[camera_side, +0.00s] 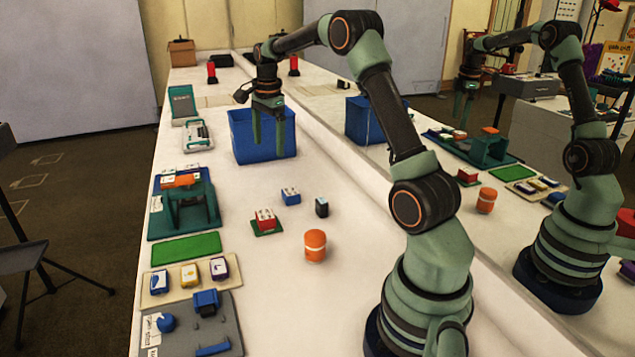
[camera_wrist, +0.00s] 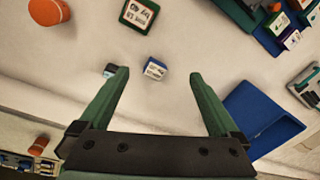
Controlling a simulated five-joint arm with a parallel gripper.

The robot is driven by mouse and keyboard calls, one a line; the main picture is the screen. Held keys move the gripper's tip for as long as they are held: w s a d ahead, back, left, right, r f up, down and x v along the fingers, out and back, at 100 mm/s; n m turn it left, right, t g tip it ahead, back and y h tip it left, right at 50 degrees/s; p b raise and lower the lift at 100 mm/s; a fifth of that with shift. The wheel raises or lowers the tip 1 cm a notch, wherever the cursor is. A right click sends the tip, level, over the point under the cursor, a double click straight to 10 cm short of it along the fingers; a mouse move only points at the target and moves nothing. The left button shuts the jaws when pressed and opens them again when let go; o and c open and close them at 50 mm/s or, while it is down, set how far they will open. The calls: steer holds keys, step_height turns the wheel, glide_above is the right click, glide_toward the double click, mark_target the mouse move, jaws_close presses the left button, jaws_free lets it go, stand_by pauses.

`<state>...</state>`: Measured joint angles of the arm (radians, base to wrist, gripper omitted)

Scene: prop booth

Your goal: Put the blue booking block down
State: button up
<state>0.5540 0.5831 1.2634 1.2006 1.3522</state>
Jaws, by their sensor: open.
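The blue booking block (camera_side: 290,196), with white printing on its top, rests on the white table in the side view, right of the red block. In the wrist view the same block (camera_wrist: 155,68) shows between the fingertips in the picture, with nothing touching it that I can see. My gripper (camera_side: 268,146) is open and empty, its green fingers pointing down in front of the blue bin in the side view, beyond the block. Both fingers show apart in the wrist view (camera_wrist: 158,76). How high the fingertips are above the table is hard to tell.
A black-and-light-blue block (camera_side: 321,207), a red block (camera_side: 265,218) on a green base and an orange cylinder (camera_side: 315,246) stand nearby. The blue bin (camera_side: 262,149) stands behind. Trays and a green mat (camera_side: 187,249) line the left edge. A mirror along the right reflects the scene.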

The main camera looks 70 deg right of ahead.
steer(key=s+a+r+n+t, duration=0.1)
steer(key=s+a+r+n, duration=0.1)
steer(key=a+r+n, duration=0.45)
steer(key=s+a+r+n+t, duration=0.1)
steer(key=s+a+r+n, duration=0.2)
steer(key=a, duration=0.6)
steer(key=s+a+f+n+t, duration=0.2)
steer(key=s+a+f+n, duration=0.2)
steer(key=s+a+n, duration=0.6)
steer(key=shift+s+a+n+t+y, duration=0.3)
steer(key=shift+s+a+n+t, duration=0.1)
steer(key=shift+a+n, duration=0.65)
